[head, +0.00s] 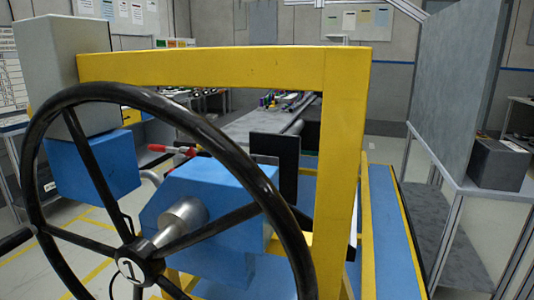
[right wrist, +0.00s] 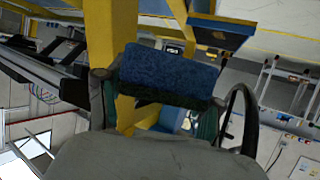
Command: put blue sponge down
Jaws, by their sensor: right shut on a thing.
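The blue sponge (right wrist: 168,72) shows in the right wrist view, with a darker green-black lower side. My right gripper (right wrist: 160,90) is shut on it, with one finger at each end. The sponge is held up in front of the wrist, and I see no surface touching it. I cannot make out the sponge or my right gripper in the head view. My left gripper is in neither view.
The dashboard module fills the head view: a black steering wheel (head: 70,107), a yellow frame (head: 220,68) and blue boxes (head: 90,175). A grey table (head: 245,122) with small items stands behind. A grey panel (head: 455,90) and dark box (head: 498,165) are at right.

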